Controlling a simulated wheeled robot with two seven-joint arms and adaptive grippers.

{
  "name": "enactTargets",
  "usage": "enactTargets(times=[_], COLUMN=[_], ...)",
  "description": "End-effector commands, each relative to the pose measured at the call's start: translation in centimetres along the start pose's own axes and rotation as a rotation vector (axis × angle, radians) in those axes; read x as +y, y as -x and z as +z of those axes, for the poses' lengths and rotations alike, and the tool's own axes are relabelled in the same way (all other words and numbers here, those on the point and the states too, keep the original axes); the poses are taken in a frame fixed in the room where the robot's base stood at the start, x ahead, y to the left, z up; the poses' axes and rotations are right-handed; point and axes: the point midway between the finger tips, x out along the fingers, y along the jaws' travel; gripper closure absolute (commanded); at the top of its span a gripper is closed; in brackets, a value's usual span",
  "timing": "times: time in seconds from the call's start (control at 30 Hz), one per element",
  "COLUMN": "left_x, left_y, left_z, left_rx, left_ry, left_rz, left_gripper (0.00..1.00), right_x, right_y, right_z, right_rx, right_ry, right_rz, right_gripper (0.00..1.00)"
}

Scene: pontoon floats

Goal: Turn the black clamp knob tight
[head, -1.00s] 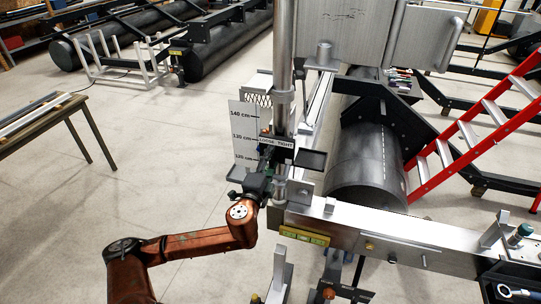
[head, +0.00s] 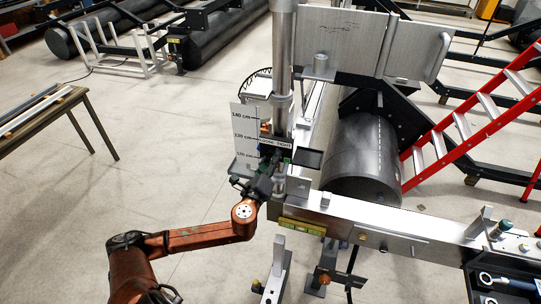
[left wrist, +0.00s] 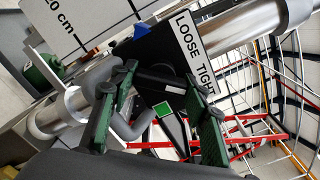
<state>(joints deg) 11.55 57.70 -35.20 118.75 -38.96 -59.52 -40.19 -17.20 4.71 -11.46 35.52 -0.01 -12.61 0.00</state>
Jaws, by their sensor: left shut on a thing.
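My left gripper (head: 270,165) reaches in from the left to the clamp at the upright metal post (head: 283,60). My right gripper is out of view.
A white height scale (head: 244,133) stands left of the post. A grey bent bar (left wrist: 135,125) lies close to the fingers. A yellow-green level (head: 302,227) is on the metal beam below. A red ladder (head: 470,130) and a black float (head: 362,160) are at right.

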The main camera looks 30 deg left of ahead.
Motion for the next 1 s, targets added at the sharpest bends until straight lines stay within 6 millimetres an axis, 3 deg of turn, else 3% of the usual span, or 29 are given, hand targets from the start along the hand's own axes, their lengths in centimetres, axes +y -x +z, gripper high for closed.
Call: enactTargets(times=[0.3,0.87,0.9,1.0], left_x=[-0.20,-0.11,-0.11,-0.08], left_y=[-0.04,-0.03,-0.03,-0.02], left_z=[0.23,0.13,0.13,0.11], left_rx=[-0.004,-0.003,-0.003,-0.003], left_ry=[-0.127,-0.154,-0.154,-0.154], left_rz=[-0.003,-0.003,-0.003,-0.002], left_gripper=[0.82,0.82,0.55,0.48], right_x=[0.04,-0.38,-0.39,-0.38], right_y=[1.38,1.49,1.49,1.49], right_z=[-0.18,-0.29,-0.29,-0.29], right_rx=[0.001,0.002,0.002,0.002], right_ry=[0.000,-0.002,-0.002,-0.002], right_rz=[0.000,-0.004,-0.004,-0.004], right_gripper=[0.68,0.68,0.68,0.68])
